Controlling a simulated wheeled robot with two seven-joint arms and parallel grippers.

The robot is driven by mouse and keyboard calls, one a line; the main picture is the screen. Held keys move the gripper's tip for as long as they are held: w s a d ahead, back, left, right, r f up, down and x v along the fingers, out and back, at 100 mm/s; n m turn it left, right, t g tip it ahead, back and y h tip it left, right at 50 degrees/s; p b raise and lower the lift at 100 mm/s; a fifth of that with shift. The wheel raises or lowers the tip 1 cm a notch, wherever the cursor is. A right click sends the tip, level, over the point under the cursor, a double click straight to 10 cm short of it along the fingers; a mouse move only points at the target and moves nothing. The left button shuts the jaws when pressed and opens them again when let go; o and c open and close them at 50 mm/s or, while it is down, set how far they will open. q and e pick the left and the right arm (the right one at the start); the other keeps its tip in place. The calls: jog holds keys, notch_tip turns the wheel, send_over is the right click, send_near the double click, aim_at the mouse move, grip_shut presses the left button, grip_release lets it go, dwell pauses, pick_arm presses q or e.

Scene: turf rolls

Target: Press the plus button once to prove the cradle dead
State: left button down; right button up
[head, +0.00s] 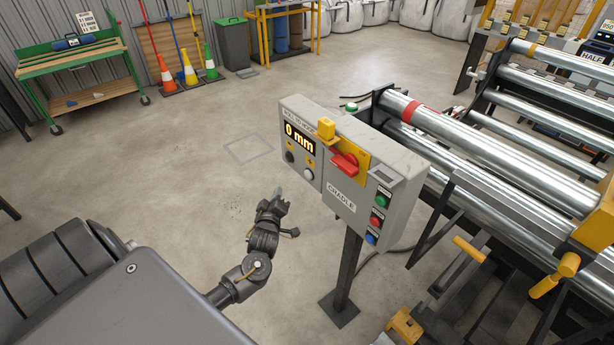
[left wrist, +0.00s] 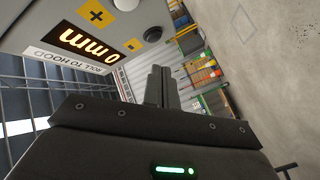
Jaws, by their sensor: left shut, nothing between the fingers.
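The grey control box (head: 340,196) labelled CRADLE stands on a post, and its display (head: 299,138) reads 0 mm. Below the display are a black button (head: 289,157) and a pale button (head: 308,173). In the left wrist view the pale button (left wrist: 126,5) is beside the yellow plus label (left wrist: 97,14), and the black button (left wrist: 152,34) is beside the minus label (left wrist: 133,44). My left gripper (head: 278,194) is shut and empty, in front of and below these buttons, apart from the box. Its closed fingers (left wrist: 161,86) show in the wrist view. My right gripper is out of view.
A red rotary switch (head: 344,165) on a yellow plate and green, red and blue buttons (head: 377,220) are on the box. The steel-roller cradle (head: 480,142) stands to the right. Open concrete floor (head: 190,180) lies to the left.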

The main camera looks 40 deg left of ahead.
aim_at(308, 175)
pick_arm(q)
jog(key=w+d+b, duration=0.2)
jog(key=w+b, duration=0.1)
jog(key=w, duration=0.5)
jog(key=shift+w+d+b, duration=0.2)
jog(key=shift+d+b, duration=0.1)
jog(key=shift+b, duration=0.05)
jog(key=shift+w, duration=0.15)
dwell(1.9)
jog(key=shift+w+d, duration=0.15)
jog(key=shift+w, duration=0.1)
jog(key=shift+w+d+b, duration=0.1)
jog(key=shift+w+b, duration=0.3)
dwell(0.6)
jog(key=shift+s, duration=0.15)
dwell(0.3)
jog(key=shift+s+a+p, duration=0.2)
jog(key=shift+s+p, duration=0.3)
jog(key=shift+s, duration=0.15)
